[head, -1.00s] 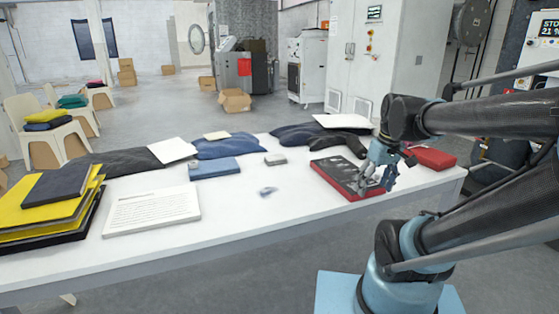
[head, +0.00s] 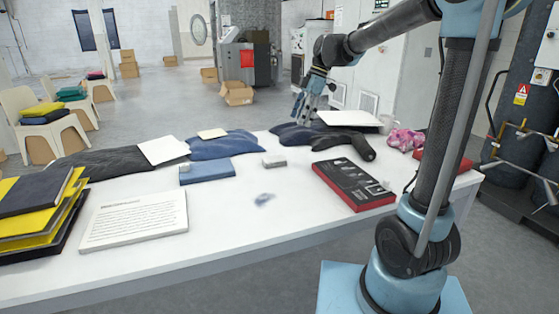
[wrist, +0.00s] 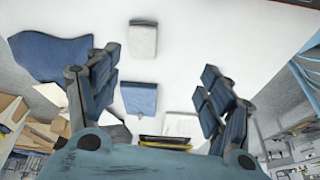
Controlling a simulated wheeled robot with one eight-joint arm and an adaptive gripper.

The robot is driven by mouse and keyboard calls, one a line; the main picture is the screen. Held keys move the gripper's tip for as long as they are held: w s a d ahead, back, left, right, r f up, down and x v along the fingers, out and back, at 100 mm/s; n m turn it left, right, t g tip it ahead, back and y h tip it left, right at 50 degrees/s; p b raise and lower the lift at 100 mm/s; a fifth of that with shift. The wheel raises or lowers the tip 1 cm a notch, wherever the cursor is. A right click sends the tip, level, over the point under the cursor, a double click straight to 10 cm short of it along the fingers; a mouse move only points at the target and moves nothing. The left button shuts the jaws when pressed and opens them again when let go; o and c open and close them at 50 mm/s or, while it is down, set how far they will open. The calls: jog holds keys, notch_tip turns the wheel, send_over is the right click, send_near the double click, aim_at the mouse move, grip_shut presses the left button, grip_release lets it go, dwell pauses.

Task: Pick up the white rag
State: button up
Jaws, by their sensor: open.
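A small folded white-grey cloth, which looks like the white rag (head: 274,161), lies flat near the middle of the white table (head: 235,235). In the wrist view the rag (wrist: 143,38) is at the top centre, beyond and between my spread fingers. My gripper (head: 300,115) is raised above the table's far side, over the dark clothes and to the upper right of the rag in the head view. In the wrist view my gripper (wrist: 160,62) is open and empty, apart from the rag.
A blue folded cloth (head: 208,172) and blue jeans (head: 222,147) lie left of the rag. A red-edged black box (head: 352,184) lies right. Dark clothes (head: 310,136) lie behind. A printed white panel (head: 132,220) and yellow-black stack (head: 35,215) are at left. The table's front middle is clear.

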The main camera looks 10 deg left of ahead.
jog(key=w+a+n, duration=0.2)
jog(key=a, duration=0.1)
send_near(274, 158)
jog(key=f, duration=0.2)
jog(key=shift+s+a+f+g, duration=0.15)
jog(key=shift+a+f+g, duration=0.15)
jog(key=shift+x, duration=3)
jog(key=shift+c, duration=0.3)
jog(key=c, duration=1.1)
